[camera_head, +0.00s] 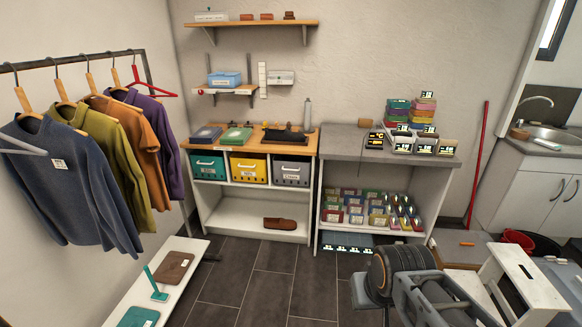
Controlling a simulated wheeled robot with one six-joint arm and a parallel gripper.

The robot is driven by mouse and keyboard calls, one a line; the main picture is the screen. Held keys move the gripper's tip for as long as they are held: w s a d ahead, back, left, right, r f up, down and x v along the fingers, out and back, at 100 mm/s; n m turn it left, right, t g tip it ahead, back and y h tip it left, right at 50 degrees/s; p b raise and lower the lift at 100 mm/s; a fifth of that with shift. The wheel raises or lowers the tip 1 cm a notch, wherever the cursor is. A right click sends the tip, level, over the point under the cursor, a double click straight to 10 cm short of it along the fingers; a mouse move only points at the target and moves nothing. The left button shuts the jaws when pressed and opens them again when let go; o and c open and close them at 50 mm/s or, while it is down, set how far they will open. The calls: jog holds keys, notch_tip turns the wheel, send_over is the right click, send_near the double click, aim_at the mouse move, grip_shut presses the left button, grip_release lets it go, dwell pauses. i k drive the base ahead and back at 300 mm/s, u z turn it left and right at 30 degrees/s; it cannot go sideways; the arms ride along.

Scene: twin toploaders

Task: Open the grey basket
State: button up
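The grey basket (291,173) stands in the right-hand compartment of the shelf row under the wooden counter at the back. It has a dark handle slot and a pale label on its front. The yellow basket (249,168) is just to its left, and the teal basket (208,165) is farther left. Whether the grey basket is pushed fully in is hard to tell, and its inside is hidden. Part of my arm (402,272) shows at the lower right, well in front of the shelf and apart from the basket. I see no gripper fingers.
A wooden counter (227,148) with folded items is above the baskets. A brown shoe (281,223) lies on the shelf below. A grey display unit (440,160) with small boxes stands to the right. A low white bench (180,247) is front left. Dark floor tiles before the baskets are clear.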

aim_at(294, 163)
jog(key=u, duration=0.15)
jog(key=i, duration=0.85)
jog(key=u, duration=0.6)
jog(key=i, duration=1.9)
jog(key=z, duration=0.2)
